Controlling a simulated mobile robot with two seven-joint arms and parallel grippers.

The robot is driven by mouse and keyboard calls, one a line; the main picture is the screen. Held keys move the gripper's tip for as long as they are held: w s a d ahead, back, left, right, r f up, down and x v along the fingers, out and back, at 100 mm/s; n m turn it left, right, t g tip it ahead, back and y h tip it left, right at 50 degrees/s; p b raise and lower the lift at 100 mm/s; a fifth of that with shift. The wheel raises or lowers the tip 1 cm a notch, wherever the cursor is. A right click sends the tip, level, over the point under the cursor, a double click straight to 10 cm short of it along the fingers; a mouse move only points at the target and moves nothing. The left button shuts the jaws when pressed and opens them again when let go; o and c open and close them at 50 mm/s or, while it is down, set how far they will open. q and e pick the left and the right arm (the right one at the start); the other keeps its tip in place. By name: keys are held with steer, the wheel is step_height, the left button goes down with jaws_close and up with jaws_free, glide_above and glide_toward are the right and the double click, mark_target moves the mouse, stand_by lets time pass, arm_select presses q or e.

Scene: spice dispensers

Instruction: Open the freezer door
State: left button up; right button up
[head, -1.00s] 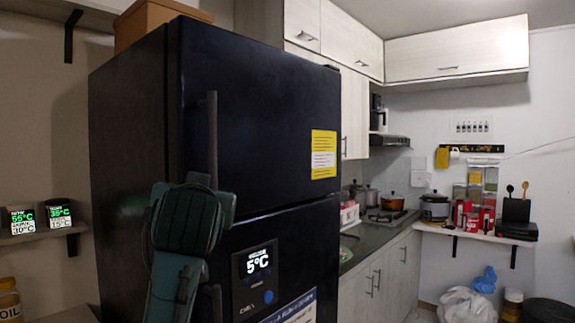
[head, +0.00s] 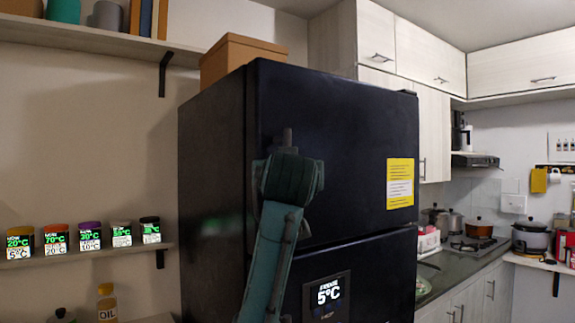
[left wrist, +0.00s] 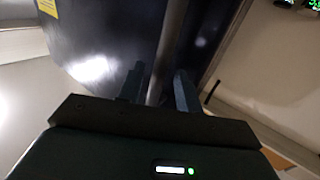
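The freezer door (head: 340,150) is the upper black door of the tall fridge in the head view; it looks closed. Its dark vertical handle (head: 287,138) is mostly hidden behind my left arm, with only the top end showing. In the left wrist view the handle (left wrist: 171,45) runs between the two fingers of my left gripper (left wrist: 160,73). The fingers are apart, one on each side of the bar, with a visible gap on the right side. My right gripper is in neither view.
A cardboard box (head: 245,58) sits on top of the fridge. Wall shelves (head: 100,40) with jars are at the left. A counter (head: 465,262) and cabinets stand at the right.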

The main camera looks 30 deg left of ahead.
arm_select(q)
steer(key=shift+x, duration=1.25)
steer(key=shift+c, duration=0.4)
jaws_close()
steer(key=shift+d, duration=0.1)
